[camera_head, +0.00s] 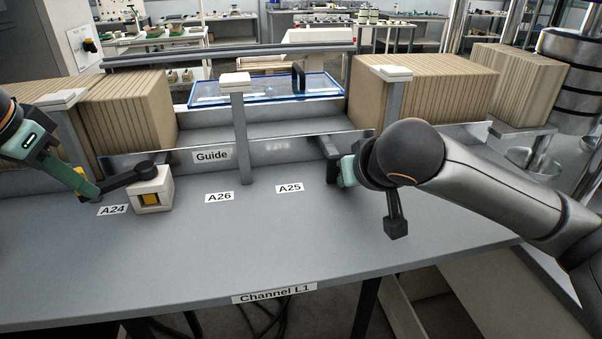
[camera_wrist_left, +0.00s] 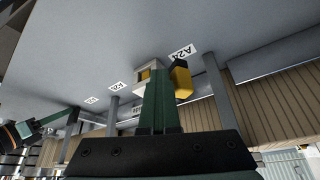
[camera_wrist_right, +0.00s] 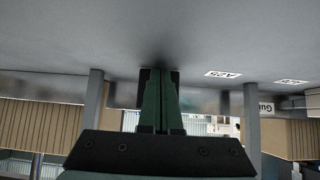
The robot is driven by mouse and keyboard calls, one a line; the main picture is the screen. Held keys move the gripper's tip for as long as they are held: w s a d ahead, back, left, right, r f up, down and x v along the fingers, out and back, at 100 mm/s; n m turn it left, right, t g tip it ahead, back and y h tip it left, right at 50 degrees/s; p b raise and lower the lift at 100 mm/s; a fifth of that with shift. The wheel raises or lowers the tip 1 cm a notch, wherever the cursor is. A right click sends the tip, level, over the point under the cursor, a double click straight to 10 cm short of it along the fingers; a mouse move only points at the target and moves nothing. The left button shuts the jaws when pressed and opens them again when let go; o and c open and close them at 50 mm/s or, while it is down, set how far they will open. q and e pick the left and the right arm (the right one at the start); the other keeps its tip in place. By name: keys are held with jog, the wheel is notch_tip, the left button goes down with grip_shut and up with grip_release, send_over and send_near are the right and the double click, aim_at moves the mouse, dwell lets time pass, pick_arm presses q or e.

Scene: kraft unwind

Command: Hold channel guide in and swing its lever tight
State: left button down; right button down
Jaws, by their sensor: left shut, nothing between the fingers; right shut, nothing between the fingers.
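The channel guide (camera_head: 280,146) is a long grey rail across the back of the bench, labelled "Guide". A dark bracket (camera_head: 327,152) stands at its right end. My right gripper (camera_head: 347,171) is shut and empty beside this bracket; contact is unclear. In the right wrist view its fingers (camera_wrist_right: 160,90) point at a dark part. A pale block (camera_head: 152,190) with a yellow window carries a black lever (camera_head: 125,180) swung out to the left. My left gripper (camera_head: 92,192) is shut and empty at the lever's outer end. The left wrist view shows a yellow grip (camera_wrist_left: 182,82) beside its fingers.
Label A24 (camera_head: 112,210) lies left of the block, A26 (camera_head: 219,197) and A25 (camera_head: 289,188) to its right. Grey posts (camera_head: 239,135) stand along the bench's back. Brown ribbed stacks (camera_head: 130,110) sit behind. The front of the bench (camera_head: 270,250) is clear.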

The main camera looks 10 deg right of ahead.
pick_arm(q)
jog(key=shift+w+a, duration=0.15)
jog(key=shift+a, duration=0.05)
jog(key=shift+w+a, duration=0.45)
jog(key=shift+w, duration=0.1)
dwell(0.4)
jog(key=shift+w+a, duration=0.45)
jog(key=shift+w, duration=0.3)
jog(key=shift+w+a, duration=0.15)
jog(key=shift+w, duration=0.25)
pick_arm(e)
jog(key=shift+s, duration=4)
